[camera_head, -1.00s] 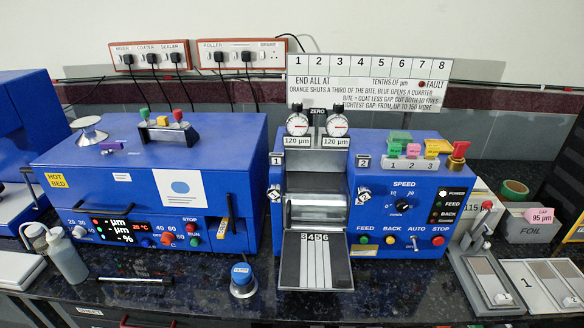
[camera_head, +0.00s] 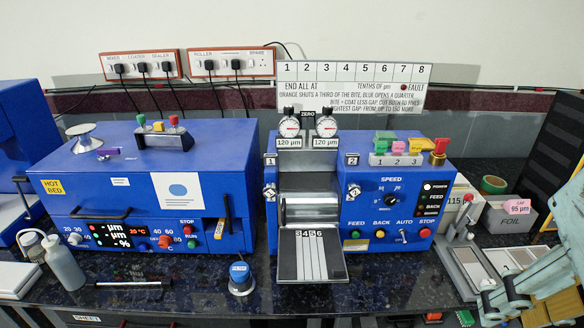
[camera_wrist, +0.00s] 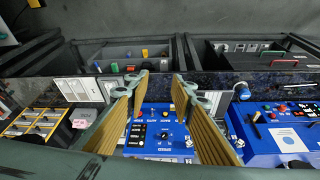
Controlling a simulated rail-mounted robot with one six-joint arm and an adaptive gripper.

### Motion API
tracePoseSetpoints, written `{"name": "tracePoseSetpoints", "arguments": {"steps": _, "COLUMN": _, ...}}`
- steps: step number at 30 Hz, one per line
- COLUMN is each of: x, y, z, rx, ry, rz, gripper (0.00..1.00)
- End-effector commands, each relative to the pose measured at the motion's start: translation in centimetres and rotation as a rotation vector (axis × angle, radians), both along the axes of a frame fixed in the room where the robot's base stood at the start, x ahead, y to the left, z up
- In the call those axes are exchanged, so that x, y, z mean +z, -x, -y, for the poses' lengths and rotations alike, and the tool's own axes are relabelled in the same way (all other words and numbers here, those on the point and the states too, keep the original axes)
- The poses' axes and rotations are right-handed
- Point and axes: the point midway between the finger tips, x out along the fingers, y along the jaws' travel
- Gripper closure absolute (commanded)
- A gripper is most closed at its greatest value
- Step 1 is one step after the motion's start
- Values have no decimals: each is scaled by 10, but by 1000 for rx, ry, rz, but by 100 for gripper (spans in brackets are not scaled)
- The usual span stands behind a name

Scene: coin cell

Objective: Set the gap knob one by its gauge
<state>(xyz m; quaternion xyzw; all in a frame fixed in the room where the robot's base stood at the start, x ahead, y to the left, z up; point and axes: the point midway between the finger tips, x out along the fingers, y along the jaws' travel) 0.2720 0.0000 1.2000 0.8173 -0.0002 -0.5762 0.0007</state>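The blue roller machine (camera_head: 400,215) stands in the middle of the bench. Gap knob one (camera_head: 270,191) is a small silver knob on its left post, below the label 1. Its gauge (camera_head: 289,127) is the left round white dial, with a 120 µm plate under it; the needle is too small to read. The second knob (camera_head: 353,191) and second gauge (camera_head: 326,127) are to the right. My gripper (camera_wrist: 160,82) is open and empty in the wrist view, its tan-padded fingers apart above the machine. In the head view it is at lower right, well away from knob one.
A blue hot-bed box (camera_head: 140,190) stands left of the machine, and a small blue-topped pot (camera_head: 240,278) sits in front between them. A lettered board (camera_head: 350,88) is behind the gauges. Trays (camera_head: 475,270) and a foil box (camera_head: 508,222) are at right. A bottle (camera_head: 64,262) is at left.

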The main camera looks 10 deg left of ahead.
Motion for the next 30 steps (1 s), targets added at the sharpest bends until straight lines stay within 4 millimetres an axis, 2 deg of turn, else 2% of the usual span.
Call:
{"name": "tracePoseSetpoints", "arguments": {"steps": 3, "x": 0, "y": 0, "z": 0, "rx": 0, "ry": 0, "rz": 0, "gripper": 76}}
{"name": "tracePoseSetpoints", "arguments": {"steps": 7, "x": 1, "y": -1, "z": 0, "rx": 3, "ry": 1, "rz": 0, "gripper": 65}}
{"name": "tracePoseSetpoints", "arguments": {"steps": 14, "x": 9, "y": -14, "z": 1, "rx": 41, "ry": 22, "rz": 1, "gripper": 65}}
{"name": "tracePoseSetpoints", "arguments": {"steps": 20, "x": 22, "y": -41, "z": 2, "rx": 124, "ry": 68, "rz": 3, "gripper": 65}}
{"name": "tracePoseSetpoints", "arguments": {"steps": 30, "x": 47, "y": -106, "z": -4, "rx": 334, "ry": 175, "rz": 10, "gripper": 65}}
